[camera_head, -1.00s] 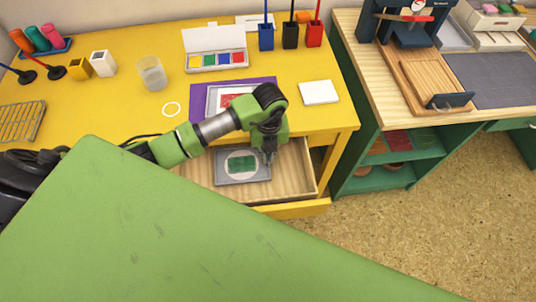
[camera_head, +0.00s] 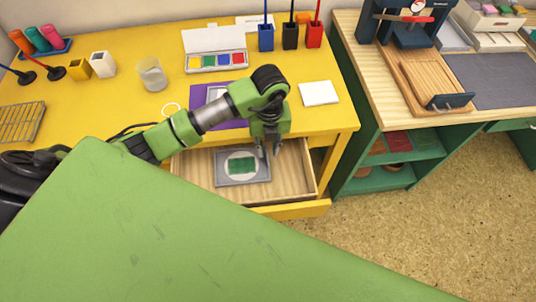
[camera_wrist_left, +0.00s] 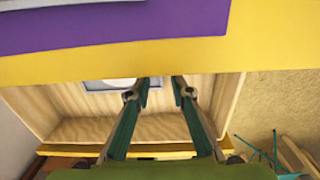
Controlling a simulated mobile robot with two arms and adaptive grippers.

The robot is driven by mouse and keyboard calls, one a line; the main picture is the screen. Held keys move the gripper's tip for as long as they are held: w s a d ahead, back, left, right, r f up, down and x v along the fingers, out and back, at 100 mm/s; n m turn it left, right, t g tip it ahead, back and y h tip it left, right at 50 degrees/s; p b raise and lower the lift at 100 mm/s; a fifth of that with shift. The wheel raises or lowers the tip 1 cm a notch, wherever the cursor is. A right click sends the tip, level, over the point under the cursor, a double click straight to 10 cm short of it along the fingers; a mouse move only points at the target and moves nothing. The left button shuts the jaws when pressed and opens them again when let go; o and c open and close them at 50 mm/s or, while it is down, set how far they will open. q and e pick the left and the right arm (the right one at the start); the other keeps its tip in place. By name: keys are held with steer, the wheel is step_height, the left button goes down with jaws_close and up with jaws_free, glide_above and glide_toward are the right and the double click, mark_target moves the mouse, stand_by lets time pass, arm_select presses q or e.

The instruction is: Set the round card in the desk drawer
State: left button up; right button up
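The round card (camera_head: 230,161), pale with a green square on it, lies flat on a grey tray (camera_head: 223,182) inside the open desk drawer (camera_head: 300,180). My left gripper (camera_head: 268,150) is above the drawer, to the right of and apart from the card. In the left wrist view my left gripper (camera_wrist_left: 161,90) has its two fingers spread with nothing between them. Part of the white card (camera_wrist_left: 119,82) and the tray show behind the left finger, partly hidden by the desk edge. My right gripper is not in view.
The yellow desk (camera_head: 110,110) holds a purple mat (camera_head: 197,105) partly behind my arm, a paint box (camera_head: 215,64), a white square pad (camera_head: 319,93), and a clear cup (camera_head: 152,75). The drawer's right part is bare. A wooden bench (camera_head: 375,85) stands at right.

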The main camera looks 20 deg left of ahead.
arm_select(q)
step_height(320, 180, up, 7)
stand_by(0.3)
steer(key=shift+f, duration=0.1)
stand_by(0.4)
